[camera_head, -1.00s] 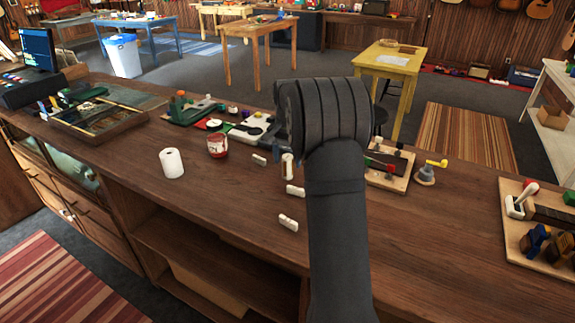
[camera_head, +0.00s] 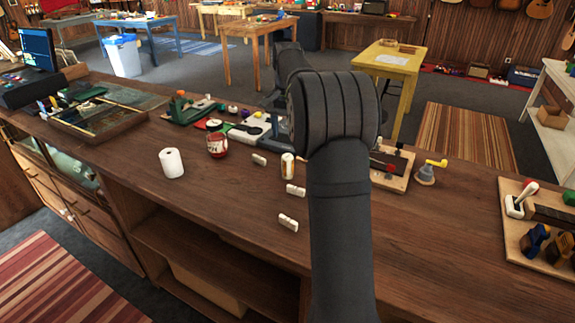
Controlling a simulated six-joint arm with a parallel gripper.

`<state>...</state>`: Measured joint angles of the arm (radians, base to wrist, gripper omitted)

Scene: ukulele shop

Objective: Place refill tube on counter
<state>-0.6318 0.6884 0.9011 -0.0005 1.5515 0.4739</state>
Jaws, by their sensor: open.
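A small white cylinder with an orange band (camera_head: 287,165), which looks like the refill tube, stands upright on the wooden counter (camera_head: 235,205), left of my arm's elbow. My gripper (camera_head: 277,130) is largely hidden behind my arm. A grey part of it shows left of the elbow, above and beyond the tube. It is open and appears apart from the tube. Its fingertips cannot be made out.
A white roll (camera_head: 172,163) and a red jar (camera_head: 217,144) stand to the left. Small white pieces (camera_head: 288,223) lie near the tube. A wooden board with tools (camera_head: 392,167) lies to the right.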

